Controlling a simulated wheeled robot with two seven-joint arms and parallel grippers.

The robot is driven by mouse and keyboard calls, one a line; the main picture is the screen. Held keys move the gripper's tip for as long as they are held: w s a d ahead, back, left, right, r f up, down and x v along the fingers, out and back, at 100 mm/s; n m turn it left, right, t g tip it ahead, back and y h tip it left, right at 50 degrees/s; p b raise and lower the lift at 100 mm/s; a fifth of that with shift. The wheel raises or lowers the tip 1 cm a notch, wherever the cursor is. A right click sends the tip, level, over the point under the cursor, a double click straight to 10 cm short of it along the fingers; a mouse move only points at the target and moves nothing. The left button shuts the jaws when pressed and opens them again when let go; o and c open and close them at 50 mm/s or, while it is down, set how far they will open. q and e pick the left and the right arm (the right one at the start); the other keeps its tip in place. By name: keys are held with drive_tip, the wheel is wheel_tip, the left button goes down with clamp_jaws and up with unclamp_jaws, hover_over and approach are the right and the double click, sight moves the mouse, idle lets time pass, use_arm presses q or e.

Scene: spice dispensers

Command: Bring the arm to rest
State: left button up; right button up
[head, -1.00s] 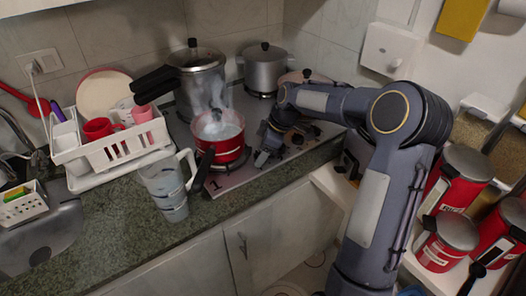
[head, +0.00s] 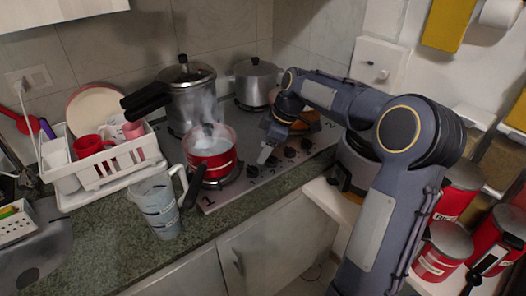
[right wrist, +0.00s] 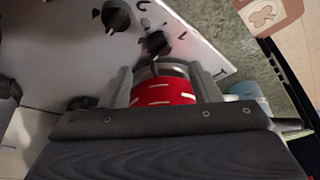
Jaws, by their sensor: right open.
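My right arm reaches in from the right of the head view and bends over the stove. My right gripper (head: 265,154) hangs over the front of the stove, to the right of the red pot (head: 208,152) and apart from it. The gripper is open and seems empty. In the right wrist view, the red pot (right wrist: 163,92) shows between the two fingers (right wrist: 165,85), which appear spread with nothing gripped. The pot steams on a burner, its dark handle pointing to the front. My left gripper is not in view.
A clear measuring jug (head: 157,203) stands on the counter left of the pot. A pressure cooker (head: 194,95) and a grey pot (head: 256,82) are behind. A white dish rack (head: 103,168) is at left. Red canisters (head: 437,252) stand on the right shelf.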

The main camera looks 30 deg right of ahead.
idle(0.4)
drive_tip(key=s+a+r+m+t, duration=0.1)
drive_tip(key=s+a+r+m, duration=0.2)
drive_tip(key=s, duration=0.5)
drive_tip(key=s+a+r+m, duration=0.1)
drive_tip(key=s+a+m, duration=0.2)
drive_tip(key=s+a, duration=0.35)
drive_tip(key=s+a+f+m, duration=0.2)
drive_tip(key=s+f, duration=0.1)
drive_tip(key=s, duration=0.3)
drive_tip(key=s+a+f+m+t, duration=0.1)
drive_tip(key=s+a+f+m, duration=0.1)
drive_tip(key=s, duration=0.4)
drive_tip(key=shift+s+a+f+m+t, duration=0.35)
drive_tip(key=shift+f+m, duration=0.2)
drive_tip(key=shift+m, duration=0.25)
